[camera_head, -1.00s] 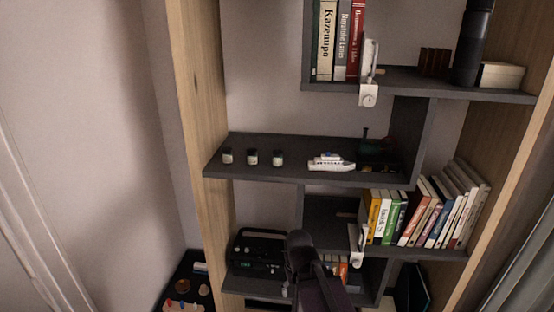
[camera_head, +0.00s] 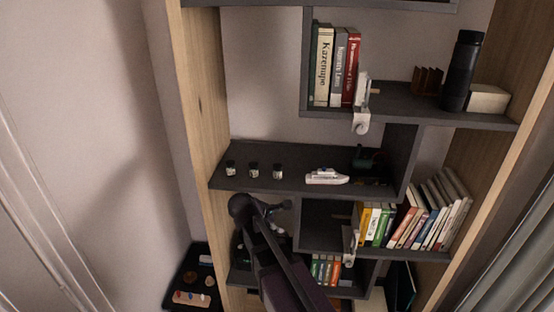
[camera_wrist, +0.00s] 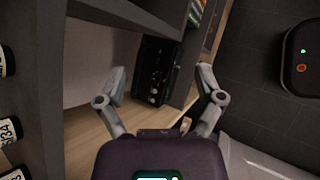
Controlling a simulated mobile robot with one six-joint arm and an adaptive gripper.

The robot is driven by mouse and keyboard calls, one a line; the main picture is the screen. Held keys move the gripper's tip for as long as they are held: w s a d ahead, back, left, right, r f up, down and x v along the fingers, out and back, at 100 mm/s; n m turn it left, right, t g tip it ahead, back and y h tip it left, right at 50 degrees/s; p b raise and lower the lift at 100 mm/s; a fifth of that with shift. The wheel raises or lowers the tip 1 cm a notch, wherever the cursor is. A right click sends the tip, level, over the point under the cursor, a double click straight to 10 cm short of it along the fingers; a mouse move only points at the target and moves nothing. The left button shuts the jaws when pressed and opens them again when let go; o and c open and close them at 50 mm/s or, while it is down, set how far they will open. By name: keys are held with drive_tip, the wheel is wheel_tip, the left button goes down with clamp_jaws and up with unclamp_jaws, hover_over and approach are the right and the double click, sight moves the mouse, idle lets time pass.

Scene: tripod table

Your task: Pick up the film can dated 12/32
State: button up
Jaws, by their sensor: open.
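Three small dark film cans with pale labels stand in a row on the left of the middle shelf (camera_head: 320,186) in the head view: a left can (camera_head: 230,168), a middle can (camera_head: 253,170) and a right can (camera_head: 278,171). The wrist view shows cans cut off at its left edge: an upper can (camera_wrist: 6,62), a can whose label seems to end in 34 (camera_wrist: 9,130), and a sliver below. I cannot read 12/32 on any. My gripper (camera_wrist: 160,74) is open and empty, with the cans off to its left in the wrist view. In the head view it is below the shelf edge, partly hidden.
A white toy ship (camera_head: 326,177) stands to the right of the cans. A wooden upright (camera_head: 200,110) bounds the shelves on the left. A black device (camera_wrist: 155,70) lies beyond my fingers.

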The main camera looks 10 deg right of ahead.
sight(276, 171)
drive_tip(key=w+a+r+n+t+h+p, duration=0.1)
drive_tip(key=w+a+r+n+t+p, duration=0.1)
drive_tip(key=r, duration=0.5)
drive_tip(key=w+a+r+n+t+h+p, duration=0.2)
drive_tip(key=w+a+r+n+p, duration=0.2)
drive_tip(key=r+n, duration=0.3)
drive_tip(key=shift+w+a, duration=0.3)
drive_tip(key=shift+a, duration=0.2)
drive_tip(key=b+x, duration=0.2)
drive_tip(key=x, duration=0.5)
drive_tip(key=shift+w+d+f+b, duration=0.15)
drive_tip(key=shift+f+b, duration=0.05)
drive_tip(key=shift+b, duration=0.15)
drive_tip(key=shift+w+d+f, duration=0.15)
drive_tip(key=shift+w+d, duration=0.15)
drive_tip(key=shift+d, duration=0.15)
